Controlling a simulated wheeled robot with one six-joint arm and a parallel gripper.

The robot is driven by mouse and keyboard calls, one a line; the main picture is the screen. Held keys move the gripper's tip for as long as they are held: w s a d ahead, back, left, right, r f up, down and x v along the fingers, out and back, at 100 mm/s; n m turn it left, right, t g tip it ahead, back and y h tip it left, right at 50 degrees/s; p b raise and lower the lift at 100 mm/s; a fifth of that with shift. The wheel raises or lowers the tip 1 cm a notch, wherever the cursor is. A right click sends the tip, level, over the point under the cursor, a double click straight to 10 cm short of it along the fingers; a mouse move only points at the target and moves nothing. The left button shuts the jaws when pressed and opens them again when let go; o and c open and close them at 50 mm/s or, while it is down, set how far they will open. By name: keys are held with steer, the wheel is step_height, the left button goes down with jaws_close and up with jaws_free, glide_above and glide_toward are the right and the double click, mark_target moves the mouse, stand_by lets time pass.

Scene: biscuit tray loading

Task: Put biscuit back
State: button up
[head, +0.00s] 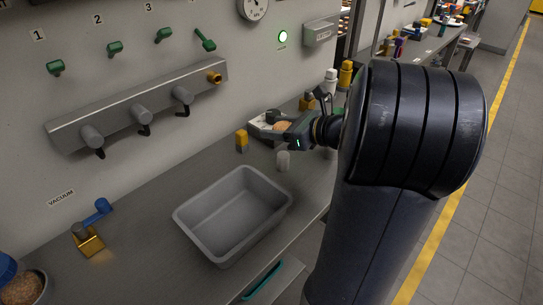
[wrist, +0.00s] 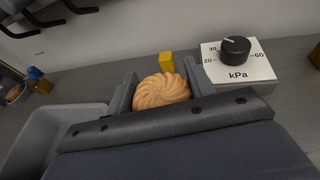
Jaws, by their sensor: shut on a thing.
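A round, golden, swirl-ridged biscuit (wrist: 161,91) is held between the two fingers of my gripper (wrist: 160,88) in the wrist view. The fingers press on its left and right sides, and its lower part is hidden by the gripper body. In the head view the biscuit (head: 283,126) shows small at the tip of my gripper (head: 284,128), raised in front of a white panel. The grey tub (head: 190,217) stands lower left of the gripper on the bench and looks empty. Its rim (wrist: 72,111) also shows at the left of the wrist view.
A white kPa dial box (wrist: 238,62) stands beyond the gripper. A bowl of brown granules (head: 24,290) is at the lower left, with a brass and blue vacuum fitting (head: 90,240). The bench between fitting and tub is clear.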

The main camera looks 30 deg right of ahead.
step_height(320, 180, down, 8)
steer(key=shift+r+b, duration=0.25)
steer(key=shift+b, duration=0.2)
steer(key=shift+f, duration=0.2)
steer(key=o, duration=0.7)
steer(key=shift+c, duration=0.2)
steer(key=shift+r, duration=0.15)
steer(key=shift+s+d+r, duration=0.1)
steer(key=shift+r, duration=0.05)
steer(key=v, duration=1.1)
steer(key=shift+s+d+r, duration=0.15)
steer(key=shift+s+d, duration=0.05)
steer(key=shift+s, duration=0.15)
